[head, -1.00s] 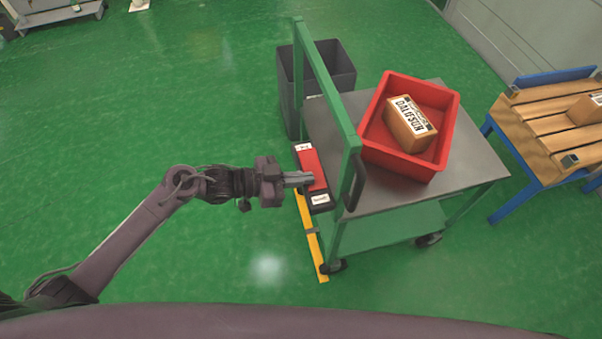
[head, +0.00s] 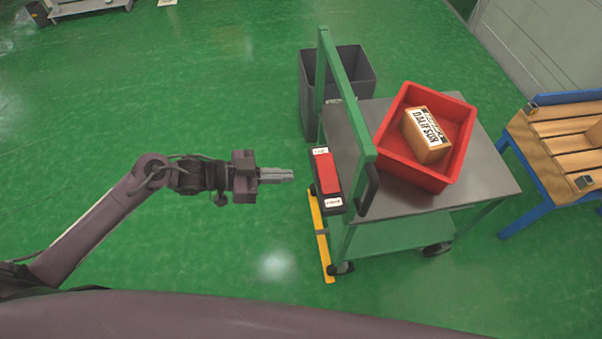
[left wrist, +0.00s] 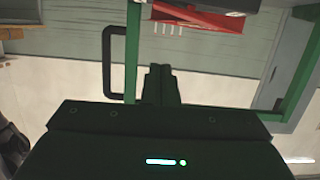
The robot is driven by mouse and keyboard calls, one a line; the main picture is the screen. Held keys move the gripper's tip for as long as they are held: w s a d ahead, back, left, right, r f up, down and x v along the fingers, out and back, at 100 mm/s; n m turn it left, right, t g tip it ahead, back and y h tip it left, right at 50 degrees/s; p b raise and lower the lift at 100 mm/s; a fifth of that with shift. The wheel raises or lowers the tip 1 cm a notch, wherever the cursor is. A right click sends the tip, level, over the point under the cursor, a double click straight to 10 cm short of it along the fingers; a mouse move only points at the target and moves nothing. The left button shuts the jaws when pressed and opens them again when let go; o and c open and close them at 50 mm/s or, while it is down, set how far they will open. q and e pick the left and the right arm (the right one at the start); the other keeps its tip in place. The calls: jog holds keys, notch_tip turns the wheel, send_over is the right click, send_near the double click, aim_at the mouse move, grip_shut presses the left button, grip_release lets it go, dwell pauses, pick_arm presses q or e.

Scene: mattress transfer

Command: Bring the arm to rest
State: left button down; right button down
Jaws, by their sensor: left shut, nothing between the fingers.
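My left gripper (head: 290,175) reaches in from the left in the head view. It is shut and empty, with its fingertips pointing right. It stands a short gap left of the red and black pedal-like unit (head: 327,172) on the cart's near end. In the left wrist view its closed fingers (left wrist: 160,84) show in the middle, with the cart's green frame (left wrist: 132,60) beyond. My right gripper is in neither view.
The green cart's grey top (head: 480,179) carries a red bin (head: 391,148) with a cardboard box (head: 428,135) in it. A grey waste bin (head: 361,62) stands behind the cart. A wooden pallet bench (head: 556,143) is at the right. The green floor (head: 150,100) at left is clear.

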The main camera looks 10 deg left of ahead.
pick_arm(q)
jog(key=shift+s+a+r, duration=0.2)
jog(key=shift+s+a, duration=0.1)
jog(key=shift+a, duration=0.25)
jog(key=w+a+f+n+t+y+p, duration=0.1)
jog(key=w+a+f+n+t+y, duration=0.15)
jog(key=f, duration=0.45)
jog(key=w+a+f+n+t+y, duration=0.1)
jog(key=a+f+n+t+y, duration=0.2)
jog(key=f, duration=0.4)
jog(key=s+a+f+n+g+y, duration=0.1)
jog(key=s+a+f, duration=0.1)
jog(key=f, duration=0.4)
jog(key=s+a+f+n+g+y, duration=0.1)
jog(key=s+a+f+n+y, duration=0.15)
jog(key=f, duration=0.35)
jog(key=s+a+f+n+g+y+p, duration=0.2)
jog(key=s+f+g+y, duration=0.1)
jog(key=s+f, duration=1)
jog(key=s+f+g+y, duration=0.1)
jog(key=s+f+g, duration=0.1)
jog(key=s, duration=0.8)
jog(key=s+f+g+y, duration=0.1)
jog(key=s+f+g, duration=0.1)
jog(key=s, duration=0.7)
jog(key=shift+s+d+f+n, duration=0.3)
jog(key=shift+s+d+f, duration=0.1)
jog(key=shift+f, duration=0.35)
